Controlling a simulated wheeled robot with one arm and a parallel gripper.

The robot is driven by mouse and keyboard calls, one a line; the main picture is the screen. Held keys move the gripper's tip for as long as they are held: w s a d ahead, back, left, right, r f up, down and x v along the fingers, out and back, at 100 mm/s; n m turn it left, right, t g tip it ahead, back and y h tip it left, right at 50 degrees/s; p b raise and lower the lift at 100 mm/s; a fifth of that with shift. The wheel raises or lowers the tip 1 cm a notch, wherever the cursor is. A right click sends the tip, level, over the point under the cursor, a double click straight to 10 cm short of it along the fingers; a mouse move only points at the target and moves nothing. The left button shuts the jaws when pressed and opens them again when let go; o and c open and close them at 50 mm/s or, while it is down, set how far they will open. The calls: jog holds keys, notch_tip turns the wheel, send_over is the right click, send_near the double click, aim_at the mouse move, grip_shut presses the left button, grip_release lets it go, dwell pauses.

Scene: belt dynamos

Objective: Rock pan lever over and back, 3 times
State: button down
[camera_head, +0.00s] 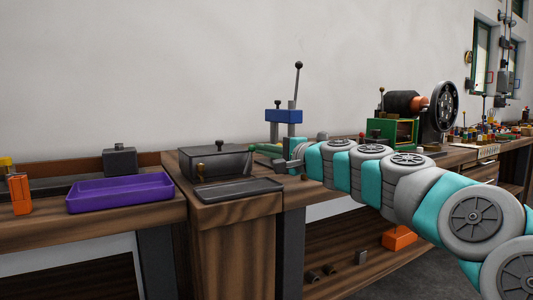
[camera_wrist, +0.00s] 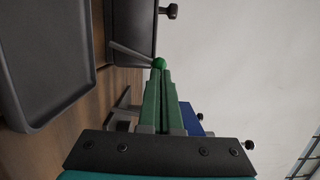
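Nothing shows between the fingers.
A shallow dark tray (camera_head: 238,190) lies in front of the box. A blue block on posts with a tall ball-topped rod (camera_head: 297,82) stands behind my gripper. A purple tray (camera_head: 118,193) is at left, a green machine (camera_head: 393,133) at right.

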jog(key=a+n, duration=0.1)
jog(key=s+n+b, duration=0.1)
jog(key=n, duration=0.1)
jog(key=a+n+h+b, duration=0.1)
jog(key=shift+s+a+r+n+g, duration=0.3)
jog(key=shift+s+r, duration=0.05)
jog(key=shift+r, duration=0.05)
jog(key=shift+s+a+n+h+b, duration=0.2)
jog(key=shift+s+a+n+b, duration=0.1)
jog(key=shift+a+n+b, duration=0.3)
jog(key=shift+s+a+n+h+b, duration=0.2)
jog(key=shift+s+a+n+b, duration=0.15)
jog(key=shift+n, duration=0.45)
